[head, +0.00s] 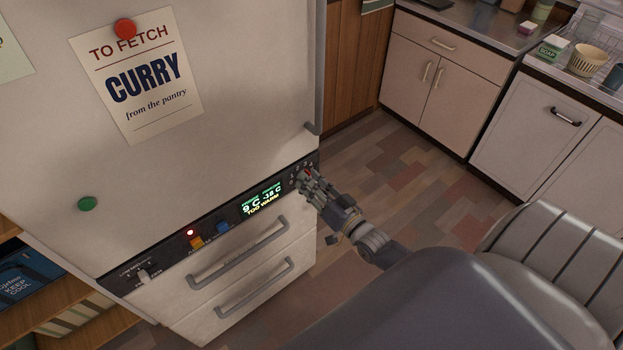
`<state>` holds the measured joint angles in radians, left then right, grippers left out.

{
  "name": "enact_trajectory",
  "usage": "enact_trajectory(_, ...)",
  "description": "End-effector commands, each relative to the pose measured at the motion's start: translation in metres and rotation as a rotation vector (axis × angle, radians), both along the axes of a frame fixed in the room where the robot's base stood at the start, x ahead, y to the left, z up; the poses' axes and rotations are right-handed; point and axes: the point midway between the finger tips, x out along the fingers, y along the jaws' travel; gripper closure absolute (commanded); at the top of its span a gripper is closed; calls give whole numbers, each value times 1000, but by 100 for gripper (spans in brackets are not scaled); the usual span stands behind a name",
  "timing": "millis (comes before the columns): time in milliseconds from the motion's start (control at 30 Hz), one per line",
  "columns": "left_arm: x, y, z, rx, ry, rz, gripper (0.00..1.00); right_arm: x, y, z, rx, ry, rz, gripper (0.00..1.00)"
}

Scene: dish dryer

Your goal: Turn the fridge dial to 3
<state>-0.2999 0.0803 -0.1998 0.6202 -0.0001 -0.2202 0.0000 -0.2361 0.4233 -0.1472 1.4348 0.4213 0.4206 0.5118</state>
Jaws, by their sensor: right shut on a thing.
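The fridge (60,130) fills the left of the head view, with a dark control panel (167,251) across its front below the upper door. The panel's green display (263,200) reads about 9 C and -18 C, with "TOO WARM" beneath. The dial sits at the panel's right end, among small white numbers, and is mostly hidden behind my right gripper (304,182). My right gripper is shut on the dial. A small red mark shows by its fingers; I cannot tell which number the dial points to. My left gripper is not in view.
An orange button (196,242) with a red lamp above it, a blue button (223,227) and a switch (146,275) are also on the panel. Drawers with grey handles (238,254) lie below. Counters (440,65) stand at the back right; the wooden floor between is clear.

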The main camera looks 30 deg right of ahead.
Motion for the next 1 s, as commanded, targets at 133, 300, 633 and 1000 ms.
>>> enact_trajectory(133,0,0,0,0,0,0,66,-1,1,-2,-1,4,1,72)
enact_trajectory(300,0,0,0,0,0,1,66,0,0,-1,-2,3,1,52)
enact_trajectory(633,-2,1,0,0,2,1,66,-4,0,-1,-2,2,0,52)
enact_trajectory(1000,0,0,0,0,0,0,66,-67,-5,-2,-3,7,0,52)
